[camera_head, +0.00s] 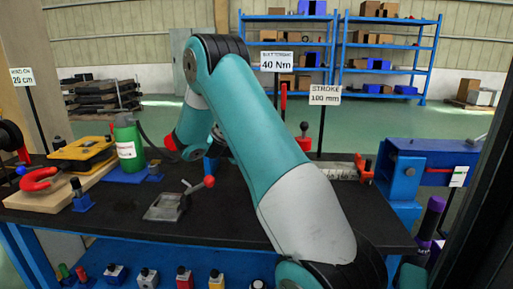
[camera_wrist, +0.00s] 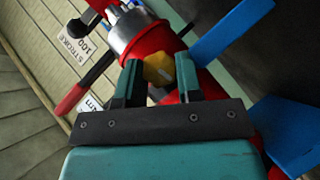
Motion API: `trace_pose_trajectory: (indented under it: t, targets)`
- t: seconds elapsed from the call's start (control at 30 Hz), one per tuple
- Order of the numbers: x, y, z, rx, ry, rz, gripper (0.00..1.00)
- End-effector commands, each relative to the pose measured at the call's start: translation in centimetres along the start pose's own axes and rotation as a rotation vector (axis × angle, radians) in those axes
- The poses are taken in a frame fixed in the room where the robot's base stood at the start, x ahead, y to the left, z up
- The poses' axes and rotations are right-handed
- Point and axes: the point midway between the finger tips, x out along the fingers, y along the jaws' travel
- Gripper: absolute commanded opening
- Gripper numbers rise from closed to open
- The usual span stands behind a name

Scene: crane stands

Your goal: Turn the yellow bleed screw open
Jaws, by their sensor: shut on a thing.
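The yellow bleed screw (camera_wrist: 158,68) shows in the wrist view as a small yellow knob with a pale line on its face. It sits beside a red body with a silver collar (camera_wrist: 138,30). My gripper (camera_wrist: 160,78) has one finger on each side of the screw and is shut on it. The fingers cover its left and right sides. In the head view my arm hides the screw and the gripper.
A red-handled lever (camera_wrist: 72,98) is left of the fingers in the wrist view, and a blue bar (camera_wrist: 222,30) is at the right. On the black bench in the head view stand a green bottle (camera_head: 128,143) and a small red-knobbed lever (camera_head: 208,182).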

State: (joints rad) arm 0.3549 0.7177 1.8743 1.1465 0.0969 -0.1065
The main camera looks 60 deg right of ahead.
Motion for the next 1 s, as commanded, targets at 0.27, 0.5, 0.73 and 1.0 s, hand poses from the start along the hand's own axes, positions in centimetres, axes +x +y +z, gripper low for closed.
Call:
trace_pose_trajectory:
  t: [0.27, 0.5, 0.73, 1.0]
  targets:
    - [-0.03, -0.18, 0.02, -0.095, 0.000, 0.092, 0.09]
    - [0.01, -0.22, 0.05, -0.124, -0.001, 0.122, 0.09]
    - [0.02, -0.23, 0.06, -0.126, -0.001, 0.125, 0.09]
    - [0.04, -0.25, 0.07, -0.126, -0.001, 0.123, 0.58]
